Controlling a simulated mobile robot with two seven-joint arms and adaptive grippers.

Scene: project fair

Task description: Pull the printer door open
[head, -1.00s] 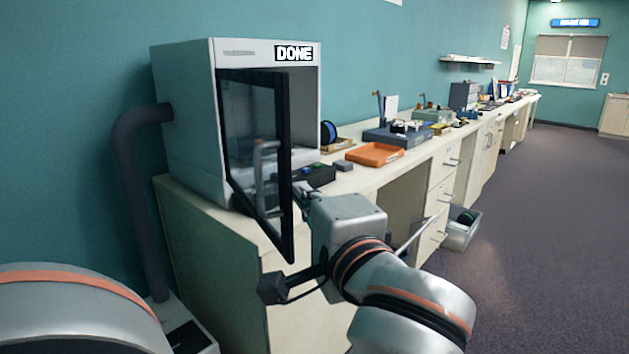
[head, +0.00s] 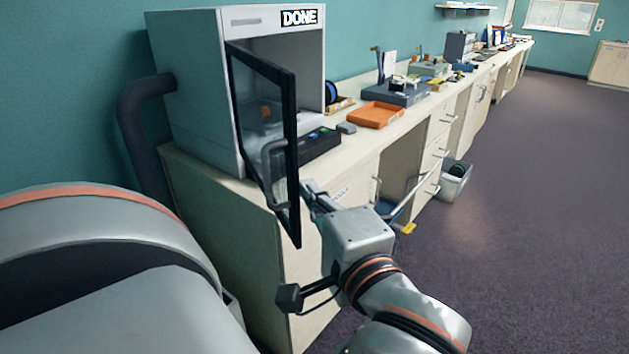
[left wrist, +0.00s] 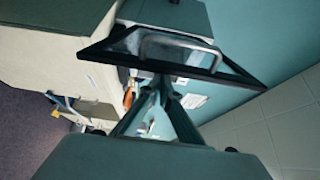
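The printer (head: 185,95) is a pale box on the counter with a "DONE" sign at its top front. Its door (head: 292,150), a black frame with glass, stands swung out from the left front edge. A grey bar handle (head: 272,168) is on the door; it also shows in the left wrist view (left wrist: 178,36). My left gripper (head: 306,188) is just right of the door's free edge, apart from the handle. In the left wrist view its fingers (left wrist: 160,82) meet at the tips, close to the door's frame; whether they touch it is unclear. My right gripper is out of view.
A black box (head: 318,145) and an orange tray (head: 376,115) sit on the counter (head: 340,160) right of the printer. A dark pipe (head: 130,130) runs on its left. A grey bin (head: 455,180) stands on the floor. The floor at right is clear.

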